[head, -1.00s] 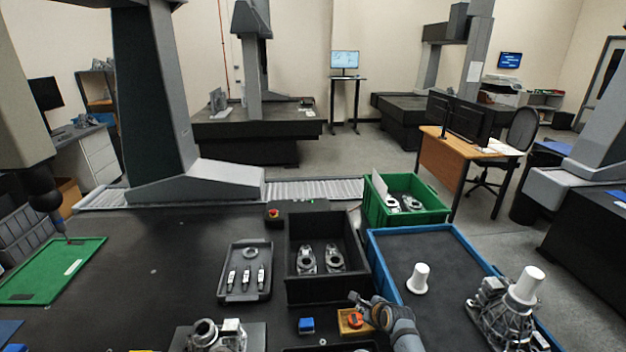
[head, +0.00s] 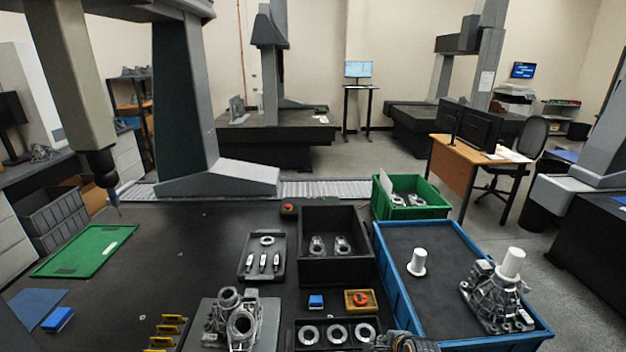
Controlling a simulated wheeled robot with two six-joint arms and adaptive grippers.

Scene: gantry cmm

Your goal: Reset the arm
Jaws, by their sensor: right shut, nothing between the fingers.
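My right gripper (head: 384,342) shows only in part at the bottom edge of the head view, right of the middle. It is shut and empty. It is in front of the orange tray with the red-orange knob (head: 360,299), apart from it, and beside the dark tray of metal rings (head: 309,324). My left gripper is not in view.
A blue-rimmed bin (head: 392,299) with a white cap and a metal housing stands on the right. A black bin (head: 318,271) holds metal parts. A metal casting (head: 241,324) sits at the front. Bare table lies between the green mat (head: 84,251) and the small grey tray (head: 247,257).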

